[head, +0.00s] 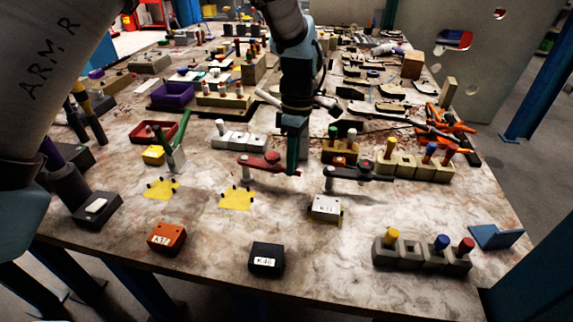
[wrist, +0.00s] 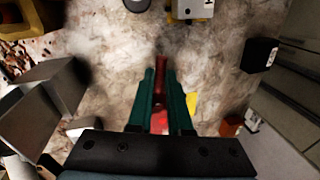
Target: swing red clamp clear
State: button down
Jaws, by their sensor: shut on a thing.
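The red clamp (head: 262,162) lies in the middle of the table, its arm level above a light post at its left end. My gripper (head: 293,166) comes down from above onto the right end of the clamp. In the wrist view, the green fingers of my gripper (wrist: 160,76) are shut on the red clamp (wrist: 161,88), whose bar shows between them and a little past their tips. The black mount in the wrist view hides part of the clamp.
A dark clamp (head: 362,172) stands just right, behind a white labelled box (head: 326,207). A green clamp (head: 178,150) stands left. Yellow pads (head: 237,198), an orange box (head: 166,238) and a black box (head: 266,259) lie in front. Bare table lies between them.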

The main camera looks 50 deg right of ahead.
jog(key=shift+w+d+n, duration=0.45)
jog(key=shift+d+n, duration=0.35)
jog(key=c, duration=0.8)
grip_release()
jog(key=shift+c, duration=0.2)
notch_tip(320, 180, up, 11)
jog(key=w+d+b, duration=0.1)
jog(key=b, duration=0.1)
jog(key=shift+d+f, duration=0.2)
jog(key=shift+d, duration=0.2)
